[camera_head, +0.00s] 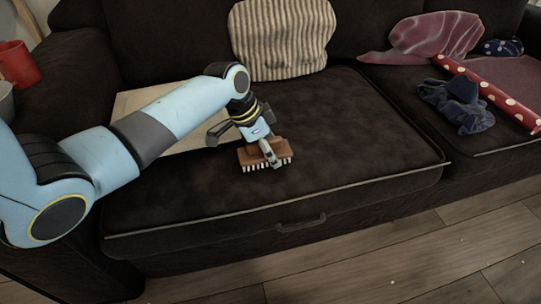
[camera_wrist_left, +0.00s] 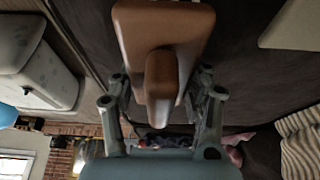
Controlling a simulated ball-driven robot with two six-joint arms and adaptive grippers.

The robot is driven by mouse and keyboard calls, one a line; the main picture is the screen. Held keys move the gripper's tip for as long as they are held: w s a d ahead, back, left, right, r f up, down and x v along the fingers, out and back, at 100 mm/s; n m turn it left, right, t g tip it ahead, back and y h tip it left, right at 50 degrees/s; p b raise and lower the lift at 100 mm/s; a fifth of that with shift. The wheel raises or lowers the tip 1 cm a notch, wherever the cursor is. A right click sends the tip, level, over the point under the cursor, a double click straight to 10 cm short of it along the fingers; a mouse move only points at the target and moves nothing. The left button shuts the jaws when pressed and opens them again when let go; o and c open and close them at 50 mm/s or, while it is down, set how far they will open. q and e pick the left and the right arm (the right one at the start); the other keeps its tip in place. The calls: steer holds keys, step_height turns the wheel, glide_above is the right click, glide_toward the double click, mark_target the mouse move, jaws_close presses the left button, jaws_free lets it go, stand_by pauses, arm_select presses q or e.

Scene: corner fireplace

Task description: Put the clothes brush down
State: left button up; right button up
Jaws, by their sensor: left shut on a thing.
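The clothes brush (camera_head: 254,158) has a brown wooden body and pale bristles pointing down. It is at the dark sofa seat (camera_head: 340,130), left of the seat's middle. I cannot tell whether the bristles touch the cushion. My left gripper (camera_head: 270,153) is shut on the brush from above. In the left wrist view the brush (camera_wrist_left: 190,22) shows its brown back and a rounded handle between the fingers of my left gripper (camera_wrist_left: 162,90). My right gripper is not in view.
A striped cushion (camera_head: 282,40) leans on the backrest. A pale flat board (camera_head: 180,140) lies behind my left arm. Dark blue cloth (camera_head: 458,103), a red dotted roll (camera_head: 490,92) and a pinkish cloth (camera_head: 432,38) lie at right. The seat right of the brush is clear.

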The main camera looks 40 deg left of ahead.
arm_select(q)
steer(key=shift+f, duration=0.15)
steer(key=shift+f+p, duration=0.1)
steer(key=shift+p, duration=0.2)
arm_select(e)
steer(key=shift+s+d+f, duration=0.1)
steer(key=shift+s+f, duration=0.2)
arm_select(q)
steer(key=shift+f, duration=0.1)
steer(key=shift+f, duration=0.15)
steer(key=o, duration=1.2)
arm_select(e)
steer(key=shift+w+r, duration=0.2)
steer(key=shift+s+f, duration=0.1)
